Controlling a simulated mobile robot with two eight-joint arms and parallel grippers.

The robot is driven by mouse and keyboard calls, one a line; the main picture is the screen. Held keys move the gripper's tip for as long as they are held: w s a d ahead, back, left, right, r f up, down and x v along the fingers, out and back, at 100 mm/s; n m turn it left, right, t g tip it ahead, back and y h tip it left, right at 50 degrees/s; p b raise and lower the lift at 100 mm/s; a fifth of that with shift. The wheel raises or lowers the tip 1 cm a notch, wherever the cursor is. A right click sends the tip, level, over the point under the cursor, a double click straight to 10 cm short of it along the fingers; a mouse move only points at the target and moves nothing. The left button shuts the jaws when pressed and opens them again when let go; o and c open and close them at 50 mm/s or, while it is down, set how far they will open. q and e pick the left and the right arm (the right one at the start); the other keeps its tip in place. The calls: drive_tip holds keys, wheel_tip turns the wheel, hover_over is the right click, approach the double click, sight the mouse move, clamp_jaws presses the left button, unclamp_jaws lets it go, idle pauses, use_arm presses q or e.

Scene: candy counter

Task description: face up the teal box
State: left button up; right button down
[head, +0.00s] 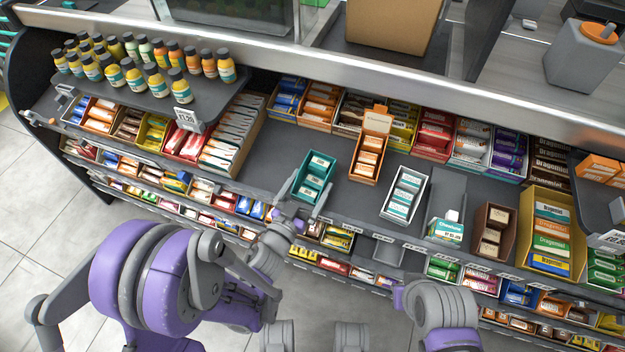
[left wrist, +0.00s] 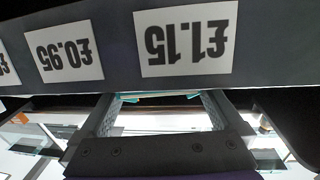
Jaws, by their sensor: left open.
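The teal box (head: 318,168) is an open-topped tray on the dark upper shelf, holding a few pale-labelled teal packets. It stands near the shelf's front edge with free shelf on both sides. My left gripper (head: 306,196) is open, its fingers at the front of the teal box, one toward each side. I cannot tell whether they touch it. In the left wrist view the two fingers (left wrist: 160,105) are spread, with a thin teal edge showing between their tips. My right arm shows at the lower right, but I cannot make out its gripper.
An orange box (head: 367,160) stands to the right, set back. A white box of teal packets (head: 404,195) is further right. A price rail with tags (left wrist: 188,40) crosses the left wrist view. A shelf of bottles (head: 120,70) overhangs at left.

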sight(305, 193)
use_arm(q)
drive_tip(key=shift+b+v, duration=0.65)
drive_tip(key=shift+v, duration=1)
use_arm(e)
drive_tip(key=shift+w+f, duration=0.15)
drive_tip(key=shift+f, duration=0.45)
